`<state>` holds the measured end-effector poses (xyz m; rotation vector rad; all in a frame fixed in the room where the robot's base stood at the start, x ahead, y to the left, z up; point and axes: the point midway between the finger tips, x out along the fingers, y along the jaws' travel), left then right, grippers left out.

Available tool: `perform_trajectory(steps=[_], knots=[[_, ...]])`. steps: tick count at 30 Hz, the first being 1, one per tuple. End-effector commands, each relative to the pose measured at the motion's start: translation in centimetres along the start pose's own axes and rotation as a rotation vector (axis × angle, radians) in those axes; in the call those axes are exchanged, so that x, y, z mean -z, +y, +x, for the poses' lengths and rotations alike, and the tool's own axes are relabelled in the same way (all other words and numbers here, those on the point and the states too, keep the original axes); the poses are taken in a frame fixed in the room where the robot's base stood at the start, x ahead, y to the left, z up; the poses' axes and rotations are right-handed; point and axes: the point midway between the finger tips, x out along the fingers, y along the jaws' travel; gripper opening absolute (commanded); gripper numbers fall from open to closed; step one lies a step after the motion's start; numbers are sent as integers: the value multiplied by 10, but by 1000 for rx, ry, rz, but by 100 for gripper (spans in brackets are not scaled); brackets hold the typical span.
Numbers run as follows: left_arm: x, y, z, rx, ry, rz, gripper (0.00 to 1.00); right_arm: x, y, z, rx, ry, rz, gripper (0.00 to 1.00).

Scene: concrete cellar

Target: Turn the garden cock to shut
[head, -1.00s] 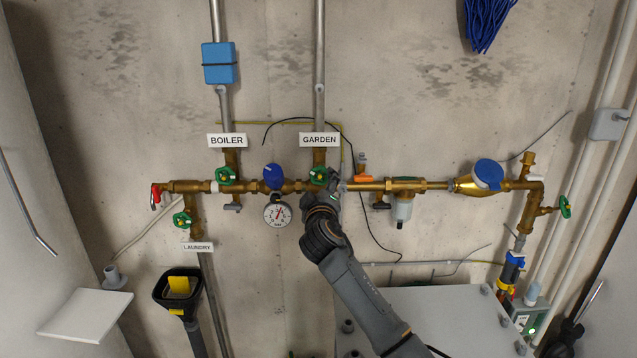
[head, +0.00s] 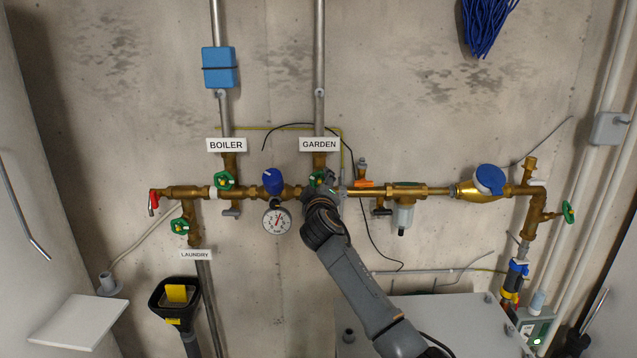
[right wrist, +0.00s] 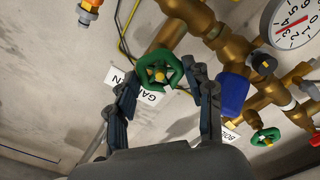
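The garden cock's green handwheel (head: 318,179) sits on the brass pipe under the GARDEN label (head: 319,144), partly hidden by my right gripper (head: 326,190). In the right wrist view the green wheel (right wrist: 158,70) with its yellow-brass hub is near the middle. My right gripper (right wrist: 162,76) has its two fingers apart, one on each side of the wheel, with the tips close to its rim. Whether either finger touches it I cannot tell. My left gripper is out of view.
Similar green wheels are the boiler cock (head: 224,180) and the laundry cock (head: 180,226). Close by on the pipe are a blue knob (head: 272,179), a pressure gauge (head: 277,219) and an orange-handled valve (head: 363,184). A white cabinet (head: 450,315) stands below.

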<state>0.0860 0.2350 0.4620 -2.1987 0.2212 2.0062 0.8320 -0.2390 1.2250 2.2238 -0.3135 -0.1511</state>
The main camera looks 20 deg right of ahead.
Motion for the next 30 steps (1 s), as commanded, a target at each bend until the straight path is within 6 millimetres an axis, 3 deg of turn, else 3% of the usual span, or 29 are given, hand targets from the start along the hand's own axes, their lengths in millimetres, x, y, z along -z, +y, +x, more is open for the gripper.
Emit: perform_trajectory(steps=[7, 22, 30], knots=[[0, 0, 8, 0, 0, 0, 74, -2, -3, 0, 1, 0, 36, 19], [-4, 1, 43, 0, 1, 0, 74, -2, -4, 0, 1, 0, 329, 19], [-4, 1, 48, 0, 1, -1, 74, -1, -2, 0, 2, -1, 404, 19]])
